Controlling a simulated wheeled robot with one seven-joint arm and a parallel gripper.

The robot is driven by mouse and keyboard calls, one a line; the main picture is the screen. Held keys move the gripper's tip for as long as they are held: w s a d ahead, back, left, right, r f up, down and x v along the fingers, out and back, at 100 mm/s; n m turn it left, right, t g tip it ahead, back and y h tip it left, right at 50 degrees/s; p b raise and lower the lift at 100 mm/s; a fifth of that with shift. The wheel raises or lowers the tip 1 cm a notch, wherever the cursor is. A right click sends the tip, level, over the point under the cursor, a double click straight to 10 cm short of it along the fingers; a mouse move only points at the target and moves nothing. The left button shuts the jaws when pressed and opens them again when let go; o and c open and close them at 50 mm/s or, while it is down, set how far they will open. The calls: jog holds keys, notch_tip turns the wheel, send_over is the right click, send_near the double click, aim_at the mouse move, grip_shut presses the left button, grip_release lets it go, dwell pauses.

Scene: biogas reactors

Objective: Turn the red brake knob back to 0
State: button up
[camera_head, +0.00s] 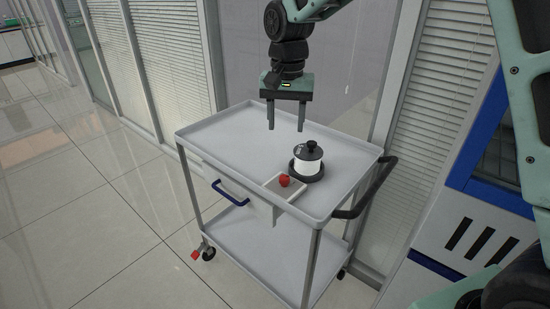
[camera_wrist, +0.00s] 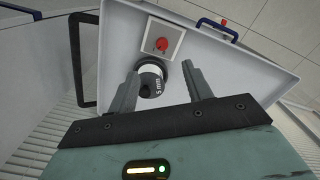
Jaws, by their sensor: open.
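The red knob (camera_head: 284,180) sits on a small pale square plate (camera_head: 272,188) at the front edge of the cart top. In the wrist view the red knob (camera_wrist: 162,44) shows on its plate (camera_wrist: 150,34), beyond my fingertips. Its markings are too small to read. My gripper (camera_head: 285,128) points down above the cart top, open and empty, behind and left of the knob. In the wrist view its two fingers (camera_wrist: 163,72) stand apart, with the black-and-white pot-like device (camera_wrist: 151,78) seen between them. I cannot tell that anything touches the fingers.
The black-lidded white device (camera_head: 308,160) stands on a dark base right behind the knob. The grey cart (camera_head: 215,138) has raised rims, a black push handle (camera_head: 368,190) at right and a blue handle (camera_head: 231,192) in front. The cart top's left half is clear. A blue-and-white cabinet (camera_head: 455,225) stands at right.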

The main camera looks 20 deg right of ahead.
aim_at(285, 177)
jog(key=shift+m, duration=0.3)
jog(key=f, duration=0.5)
jog(key=w+f, duration=0.1)
jog(key=f, duration=1.1)
jog(key=shift+w+d+f+p, duration=0.2)
jog(key=shift+w+d+p, duration=0.15)
jog(key=c, duration=1)
jog(key=shift+o, duration=0.2)
